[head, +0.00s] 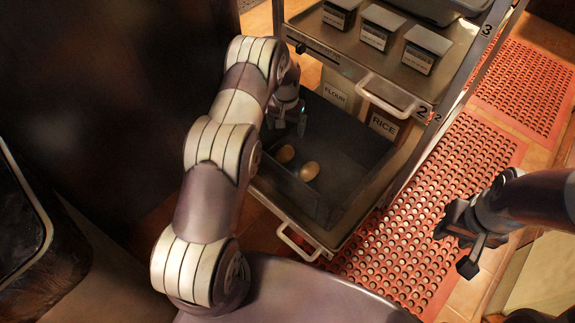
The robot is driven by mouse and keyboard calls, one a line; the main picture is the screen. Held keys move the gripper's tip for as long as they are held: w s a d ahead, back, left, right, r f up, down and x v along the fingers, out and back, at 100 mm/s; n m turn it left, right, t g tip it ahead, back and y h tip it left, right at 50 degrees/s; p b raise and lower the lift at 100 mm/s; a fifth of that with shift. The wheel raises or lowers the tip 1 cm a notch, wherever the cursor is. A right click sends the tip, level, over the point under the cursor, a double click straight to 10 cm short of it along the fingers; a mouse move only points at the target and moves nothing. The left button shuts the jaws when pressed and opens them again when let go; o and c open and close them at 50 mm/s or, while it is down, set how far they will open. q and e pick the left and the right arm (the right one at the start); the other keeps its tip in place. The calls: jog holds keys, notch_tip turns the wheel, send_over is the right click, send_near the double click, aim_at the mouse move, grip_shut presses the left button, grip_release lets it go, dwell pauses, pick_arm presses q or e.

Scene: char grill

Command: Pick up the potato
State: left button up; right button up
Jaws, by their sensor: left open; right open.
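Two potatoes lie in a dark bin on the low pulled-out shelf of a metal cart. One potato (284,154) is at the left and the other potato (309,171) is just right of it and nearer to me. My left gripper (290,127) is open at the back left of the dark bin (318,208), above and beyond the left potato and apart from it in the picture. My arm hides part of the bin's left side. My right gripper (455,245) is open and empty over the red mat at the right, away from the bin.
The cart's upper shelf (330,40) holds several labelled containers (380,27) and has a handle (388,97). Flour (335,96) and rice (383,125) containers stand behind the bin. The lower handle (297,242) faces me. A perforated red mat (440,190) covers the floor at right.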

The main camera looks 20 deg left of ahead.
aim_at(285, 150)
pick_arm(q)
notch_tip(285, 150, down, 8)
jog(key=b, duration=0.3)
jog(key=shift+a, duration=0.1)
jog(key=f+b, duration=0.2)
jog(key=f, duration=0.1)
jog(key=f+b, duration=0.1)
jog(key=f, duration=0.1)
jog(key=shift+s+b, duration=0.35)
jog(key=shift+r, duration=0.15)
jog(key=c, duration=1.3)
